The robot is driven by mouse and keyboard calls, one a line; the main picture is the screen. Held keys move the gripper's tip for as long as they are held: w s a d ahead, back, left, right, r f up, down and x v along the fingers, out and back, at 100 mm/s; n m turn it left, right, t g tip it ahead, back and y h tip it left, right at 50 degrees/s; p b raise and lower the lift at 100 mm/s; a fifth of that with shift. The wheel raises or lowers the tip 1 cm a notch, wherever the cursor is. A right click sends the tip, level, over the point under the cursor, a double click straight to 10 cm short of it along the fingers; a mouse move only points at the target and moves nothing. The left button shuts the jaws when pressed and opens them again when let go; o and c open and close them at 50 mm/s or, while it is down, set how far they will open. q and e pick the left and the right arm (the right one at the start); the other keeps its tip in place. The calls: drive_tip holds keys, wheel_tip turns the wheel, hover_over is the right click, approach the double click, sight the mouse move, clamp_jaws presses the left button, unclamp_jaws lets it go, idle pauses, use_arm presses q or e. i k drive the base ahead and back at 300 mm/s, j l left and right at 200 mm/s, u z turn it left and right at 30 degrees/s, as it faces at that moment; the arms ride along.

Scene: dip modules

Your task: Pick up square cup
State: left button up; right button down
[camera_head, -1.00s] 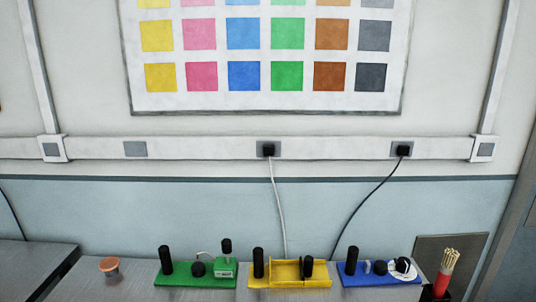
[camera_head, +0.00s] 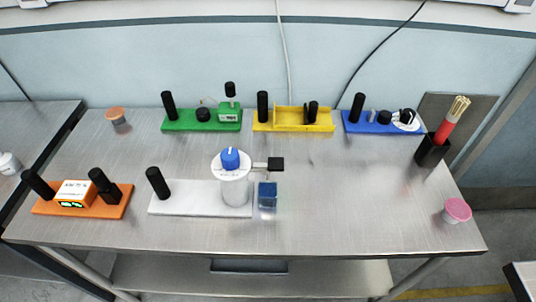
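A small blue square cup (camera_head: 267,195) stands on the steel table (camera_head: 330,220), just right of a white module (camera_head: 200,203). The white module carries a black post, a white cylinder and a dial with a blue knob (camera_head: 230,158). A black block on an arm sticks out from the dial to the right, above and behind the cup. Neither of my grippers shows in the head view.
Green (camera_head: 200,122), yellow (camera_head: 292,121) and blue (camera_head: 382,124) modules line the back of the table. An orange module (camera_head: 82,200) is at the left front. A black holder with sticks (camera_head: 432,150) and a pink-lidded jar (camera_head: 456,210) are at the right. The right-centre tabletop is clear.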

sight(267, 190)
drive_tip(key=k+l+z, duration=0.3)
drive_tip(key=k+l, duration=0.15)
drive_tip(key=l, duration=0.2)
drive_tip(key=k+l+z, duration=0.15)
drive_tip(key=l, duration=0.25)
